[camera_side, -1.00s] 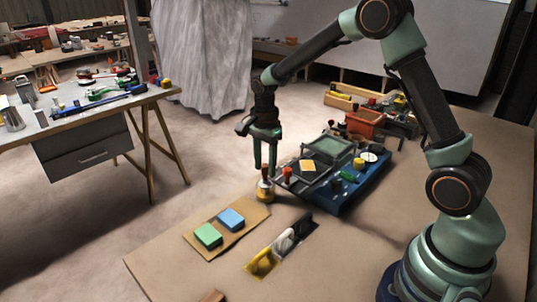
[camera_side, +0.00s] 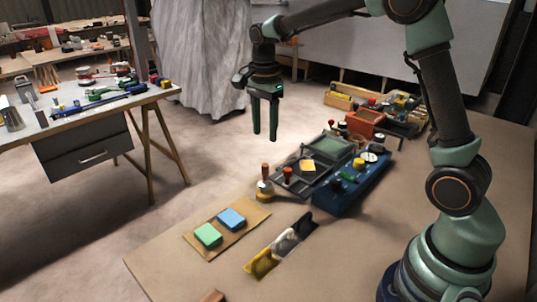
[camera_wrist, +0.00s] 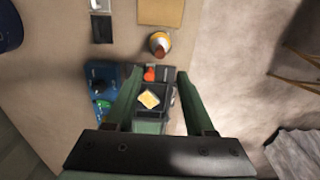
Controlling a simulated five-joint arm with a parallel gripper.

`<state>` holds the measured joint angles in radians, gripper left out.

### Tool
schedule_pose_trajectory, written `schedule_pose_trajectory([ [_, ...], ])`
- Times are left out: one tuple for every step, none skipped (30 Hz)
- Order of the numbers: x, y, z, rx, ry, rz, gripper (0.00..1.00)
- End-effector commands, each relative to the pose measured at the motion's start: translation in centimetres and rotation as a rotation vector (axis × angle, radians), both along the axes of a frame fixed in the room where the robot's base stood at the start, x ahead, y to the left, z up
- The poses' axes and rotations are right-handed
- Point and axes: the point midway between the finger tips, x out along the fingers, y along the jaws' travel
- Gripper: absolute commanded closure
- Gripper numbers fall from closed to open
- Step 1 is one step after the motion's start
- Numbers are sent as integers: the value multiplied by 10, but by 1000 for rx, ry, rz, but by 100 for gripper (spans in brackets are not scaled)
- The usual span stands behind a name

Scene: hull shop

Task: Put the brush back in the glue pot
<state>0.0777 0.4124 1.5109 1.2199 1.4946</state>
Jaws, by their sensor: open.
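The glue pot (camera_side: 265,190) is a small round amber and pale pot on the front left of the bench, near the blue tray. The brush (camera_side: 265,170) stands upright in it, its orange-brown handle sticking out of the top; its bristles are hidden. The wrist view shows the pot (camera_wrist: 161,38) and the brush handle (camera_wrist: 158,52) from above, beyond my fingertips. My gripper (camera_side: 265,137) is above the pot, clear of the handle, with two green fingers apart and nothing between them. The wrist view also shows the open gripper (camera_wrist: 159,74).
A blue tray (camera_side: 345,203) with a dark frame, a red-knobbed tool (camera_side: 287,174) and small jars lies right of the pot. Green (camera_side: 208,235) and blue (camera_side: 231,218) blocks lie on a brown board (camera_side: 250,222) in front. Scrapers (camera_side: 284,243) lie beside it.

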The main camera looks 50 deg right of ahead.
Motion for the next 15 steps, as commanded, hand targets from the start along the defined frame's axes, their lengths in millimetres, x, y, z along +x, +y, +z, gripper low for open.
schedule_pose_trajectory([
  [0, 0, 6, 0, -2, 0, 46],
  [0, 0, 8, 0, -1, 0, 46],
  [0, 0, 11, 0, -1, 0, 46],
  [0, 0, 13, 0, -2, 2, 46],
  [0, 0, 15, 0, -3, 6, 46],
  [-2, 1, 18, -1, -8, 18, 46],
  [-4, 1, 20, -1, -12, 35, 46],
  [-6, 2, 24, -2, -21, 58, 46],
  [-11, 3, 29, -4, -35, 100, 46],
  [-15, 5, 33, -7, -47, 139, 46],
  [-20, 6, 38, -10, -63, 186, 46],
  [-28, 8, 45, -17, -86, 256, 46],
  [-34, 10, 49, -23, -103, 313, 46],
  [-41, 11, 54, -30, -123, 373, 46],
  [-51, 14, 59, -41, -145, 455, 46],
])
